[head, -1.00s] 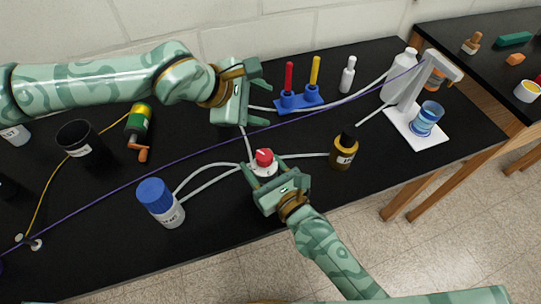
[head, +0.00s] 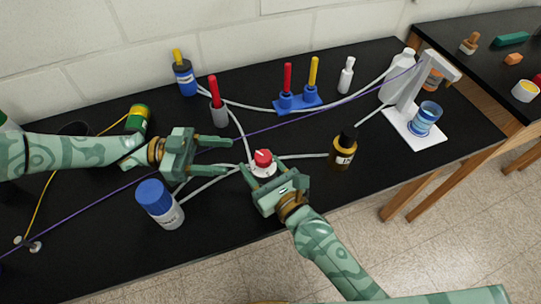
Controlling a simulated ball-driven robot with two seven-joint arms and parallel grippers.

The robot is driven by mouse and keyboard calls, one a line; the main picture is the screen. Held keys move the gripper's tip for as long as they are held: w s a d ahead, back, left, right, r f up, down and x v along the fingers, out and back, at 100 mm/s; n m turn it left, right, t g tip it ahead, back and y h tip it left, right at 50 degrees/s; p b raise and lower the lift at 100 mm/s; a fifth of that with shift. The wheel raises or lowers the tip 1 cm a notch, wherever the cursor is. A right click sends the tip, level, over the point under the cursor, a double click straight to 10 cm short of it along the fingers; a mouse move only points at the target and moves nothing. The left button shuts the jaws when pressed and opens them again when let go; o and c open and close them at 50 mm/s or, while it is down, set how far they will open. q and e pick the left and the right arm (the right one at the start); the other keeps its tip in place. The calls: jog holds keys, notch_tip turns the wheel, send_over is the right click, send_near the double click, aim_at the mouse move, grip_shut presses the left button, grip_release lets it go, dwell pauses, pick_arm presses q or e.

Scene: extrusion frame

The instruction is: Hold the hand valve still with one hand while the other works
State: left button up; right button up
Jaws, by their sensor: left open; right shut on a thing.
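The hand valve (head: 263,158) has a red knob on a pale round body and sits on the black bench near its middle. Several pale tubes run out from it. My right gripper (head: 262,176) is shut on the valve from the front, and its fingers hide part of the valve body. My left gripper (head: 228,156) is open and empty, left of the valve and apart from it. Its fingers point right, above the tubes.
A blue-capped bottle (head: 161,203) stands just below my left gripper. A brown bottle (head: 343,148) stands right of the valve. A red-handled grey piece (head: 218,104), a yellow-topped blue bottle (head: 185,76) and a blue twin-handled block (head: 298,101) stand behind. A purple cord (head: 310,116) crosses the bench.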

aim_at(271, 163)
pick_arm(q)
jog(key=d, duration=0.7)
jog(key=s+d, duration=0.1)
jog(key=d, duration=0.3)
jog(key=shift+s+d, duration=0.1)
jog(key=shift+d, duration=0.1)
jog(key=c, duration=1)
